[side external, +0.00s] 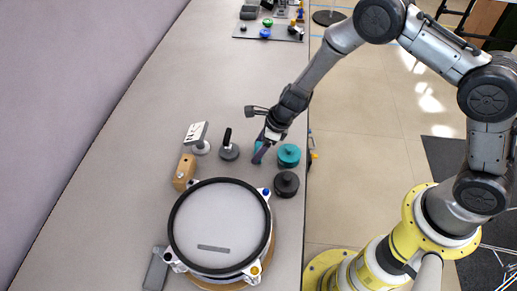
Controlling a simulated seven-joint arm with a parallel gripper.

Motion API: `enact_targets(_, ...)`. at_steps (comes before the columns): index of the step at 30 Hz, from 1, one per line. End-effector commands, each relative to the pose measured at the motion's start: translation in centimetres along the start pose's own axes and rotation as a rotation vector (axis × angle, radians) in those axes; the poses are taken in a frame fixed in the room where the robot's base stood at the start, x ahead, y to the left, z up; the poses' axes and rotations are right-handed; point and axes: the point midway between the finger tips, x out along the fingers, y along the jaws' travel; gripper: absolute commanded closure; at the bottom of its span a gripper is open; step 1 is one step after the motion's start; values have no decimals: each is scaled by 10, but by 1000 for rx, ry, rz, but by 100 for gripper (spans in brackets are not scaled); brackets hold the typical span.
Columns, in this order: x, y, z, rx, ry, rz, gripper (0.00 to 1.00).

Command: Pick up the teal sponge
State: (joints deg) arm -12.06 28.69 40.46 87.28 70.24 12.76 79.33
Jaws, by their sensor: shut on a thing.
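My gripper (260,151) reaches down over the table, left of the table's right edge. It is shut on a small teal piece, the teal sponge (259,145), which shows beside the dark fingers. Most of the sponge is hidden by the fingers, and I cannot tell whether it touches the table. A round teal knobbed thing (289,154) stands just right of the gripper, apart from it.
A dark round knobbed piece (286,184) stands below the teal one. A grey disc with a black handle (229,152), a white-topped stand (197,137) and a wooden block (184,172) stand left.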

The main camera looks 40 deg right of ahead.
Motion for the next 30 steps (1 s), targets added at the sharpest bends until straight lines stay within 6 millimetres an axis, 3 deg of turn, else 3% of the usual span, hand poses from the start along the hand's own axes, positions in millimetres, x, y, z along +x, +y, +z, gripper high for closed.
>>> enact_targets(12,-29,0,12,-1,-2,-1,81)
enact_targets(21,-105,24,-7,-1,-3,-3,81)
enact_targets(30,-145,50,-45,1,-1,-1,81)
